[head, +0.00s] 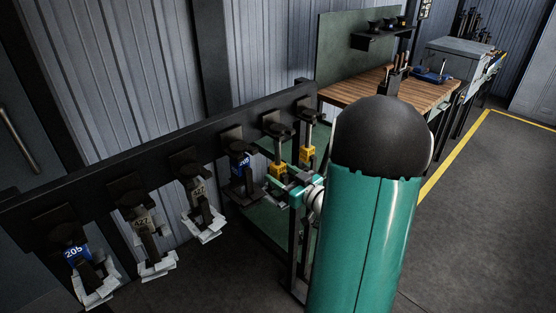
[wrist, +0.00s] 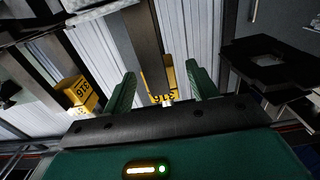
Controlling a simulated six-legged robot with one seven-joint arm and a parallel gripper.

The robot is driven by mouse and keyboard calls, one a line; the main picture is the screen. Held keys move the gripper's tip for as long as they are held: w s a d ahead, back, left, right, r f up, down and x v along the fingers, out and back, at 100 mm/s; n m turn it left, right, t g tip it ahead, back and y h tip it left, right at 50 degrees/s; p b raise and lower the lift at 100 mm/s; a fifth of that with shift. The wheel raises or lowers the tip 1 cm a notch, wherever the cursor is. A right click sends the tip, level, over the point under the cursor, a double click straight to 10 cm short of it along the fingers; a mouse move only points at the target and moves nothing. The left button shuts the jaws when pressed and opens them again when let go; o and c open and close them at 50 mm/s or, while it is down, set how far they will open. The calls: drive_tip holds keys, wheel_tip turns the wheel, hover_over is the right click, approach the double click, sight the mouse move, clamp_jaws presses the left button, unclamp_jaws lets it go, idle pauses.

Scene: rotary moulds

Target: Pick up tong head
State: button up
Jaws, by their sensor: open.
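Several tong heads hang in a row from a dark rail in the head view. Two carry yellow tags: the nearer one (head: 277,171) and the farther one (head: 307,154). My gripper (head: 283,172) is open at the nearer yellow-tagged one, partly hidden by my arm. In the wrist view my gripper's (wrist: 161,80) green fingers stand apart on both sides of a tong head with a yellow tag (wrist: 163,97) and a dark upright bar. Visible gaps remain between the fingers and it. Its lower part is hidden behind my gripper body. Another yellow-tagged head (wrist: 79,92) is at left.
The dark rail (head: 105,172) runs from lower left to the middle. Tong heads with blue (head: 240,160) and grey tags (head: 197,187) hang left of my gripper. A wooden workbench (head: 350,86) stands behind. Open floor (head: 480,200) lies at right.

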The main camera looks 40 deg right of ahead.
sight(280, 163)
drive_tip(key=shift+w+f, duration=0.1)
drive_tip(key=shift+w, duration=1.1)
drive_tip(key=c, duration=1.3)
clamp_jaws()
drive_tip(key=shift+r, duration=0.3)
drive_tip(key=shift+r, duration=0.65)
wheel_tip(280, 163, up, 2)
drive_tip(key=s, duration=1.8)
drive_tip(key=shift+d, duration=0.2)
drive_tip(key=shift+f, duration=0.1)
